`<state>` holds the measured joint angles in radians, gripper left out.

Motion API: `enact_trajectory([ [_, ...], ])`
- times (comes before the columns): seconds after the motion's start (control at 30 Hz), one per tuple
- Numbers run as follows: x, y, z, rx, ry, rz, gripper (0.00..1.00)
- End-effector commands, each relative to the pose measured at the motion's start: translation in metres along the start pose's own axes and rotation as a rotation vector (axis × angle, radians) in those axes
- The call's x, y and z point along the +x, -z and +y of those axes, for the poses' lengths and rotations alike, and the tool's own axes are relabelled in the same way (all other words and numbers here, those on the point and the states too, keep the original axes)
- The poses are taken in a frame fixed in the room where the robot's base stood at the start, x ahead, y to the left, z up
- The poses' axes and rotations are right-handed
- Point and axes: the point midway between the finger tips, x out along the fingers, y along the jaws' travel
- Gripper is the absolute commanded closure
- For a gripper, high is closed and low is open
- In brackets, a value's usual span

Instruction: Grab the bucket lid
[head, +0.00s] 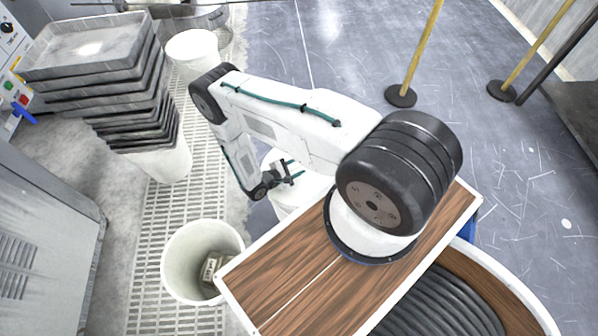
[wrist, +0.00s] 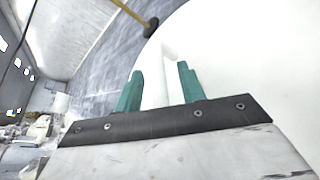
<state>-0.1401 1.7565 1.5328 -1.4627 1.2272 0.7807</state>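A white bucket with a white lid (head: 308,187) stands on the floor beneath my arm, partly hidden by the arm and the wooden top. In the wrist view the lid (wrist: 235,65) is a broad, smooth white surface with a thin raised white handle (wrist: 168,75). My gripper (wrist: 160,68) has two green fingers, which stand apart on either side of the handle. A gap shows between the left finger and the handle; contact at the right finger I cannot tell. In the head view my gripper (head: 292,172) is at the lid, small and partly hidden.
An open white bucket (head: 203,262) with a block inside stands on the floor grating at lower left. Stacked grey trays (head: 95,80) sit at upper left, near another white bucket (head: 193,52).

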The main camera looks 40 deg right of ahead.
Motion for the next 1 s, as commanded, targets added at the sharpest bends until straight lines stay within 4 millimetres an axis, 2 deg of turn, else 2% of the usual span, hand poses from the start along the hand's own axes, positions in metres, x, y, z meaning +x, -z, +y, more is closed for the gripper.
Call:
enact_trajectory([
  [0.1, 0.0, 0.0, 0.0, 0.0, 0.0, 0.0, 0.63],
  [0.23, 0.0, 0.0, 0.0, 0.0, 0.0, 0.0, 0.99],
  [0.67, -0.003, -0.003, 0.004, 0.001, -0.002, 0.002, 1.0],
  [0.9, -0.019, -0.024, 0.021, -0.002, -0.009, 0.007, 1.0],
  [1.0, -0.022, -0.029, 0.014, -0.007, -0.011, 0.008, 1.0],
])
